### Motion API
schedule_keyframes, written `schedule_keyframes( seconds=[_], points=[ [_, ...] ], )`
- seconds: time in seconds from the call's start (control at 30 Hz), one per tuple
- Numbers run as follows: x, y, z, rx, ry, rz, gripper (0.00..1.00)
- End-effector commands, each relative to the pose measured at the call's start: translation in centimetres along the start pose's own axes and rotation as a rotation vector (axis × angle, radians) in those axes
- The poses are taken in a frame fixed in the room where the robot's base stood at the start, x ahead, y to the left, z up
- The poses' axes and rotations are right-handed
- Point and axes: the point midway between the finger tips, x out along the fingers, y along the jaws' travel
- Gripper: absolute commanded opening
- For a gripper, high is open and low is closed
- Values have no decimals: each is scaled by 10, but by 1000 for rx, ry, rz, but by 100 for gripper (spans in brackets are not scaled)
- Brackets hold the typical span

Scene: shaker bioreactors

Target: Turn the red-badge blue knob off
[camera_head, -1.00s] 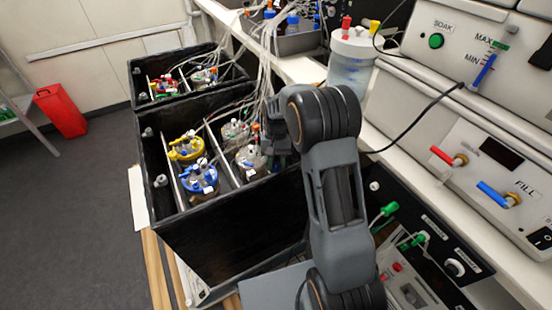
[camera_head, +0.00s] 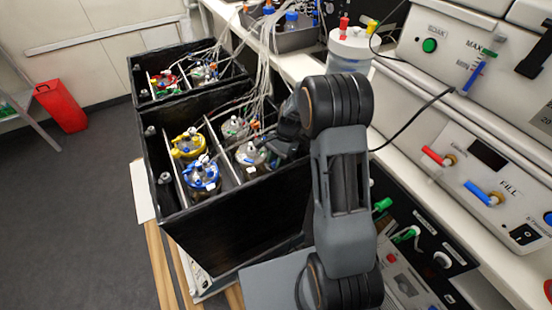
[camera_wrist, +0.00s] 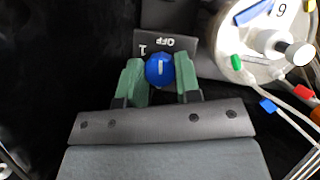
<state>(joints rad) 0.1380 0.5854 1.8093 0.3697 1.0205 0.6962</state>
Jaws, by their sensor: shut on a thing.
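A blue knob (camera_wrist: 160,70) with a short white line on its face sits on a dark plate (camera_wrist: 180,42) marked "OFF" and "1", which reads upside down in the wrist view. My gripper (camera_wrist: 159,66) is shut on the knob, with one green finger on each side of it. The white line runs roughly up and down in the picture. No red badge can be made out beside the knob. In the head view my gripper reaches into the black box near the clear-lidded vessels, and the knob is hidden there.
A white-lidded vessel (camera_wrist: 255,35) with tubes and red and blue clips is close right of my gripper. Black box walls (camera_head: 240,230) surround the vessels, including a blue-topped one (camera_head: 202,175). White control units (camera_head: 450,150) stand on the right bench.

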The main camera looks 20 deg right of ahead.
Motion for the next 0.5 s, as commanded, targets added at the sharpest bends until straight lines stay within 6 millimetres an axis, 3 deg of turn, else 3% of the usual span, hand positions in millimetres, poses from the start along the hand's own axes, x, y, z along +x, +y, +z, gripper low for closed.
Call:
schedule_keyframes(
  seconds=[0.5],
  points=[
    [-1,0,-1,86,4,-39,7]
  ],
)
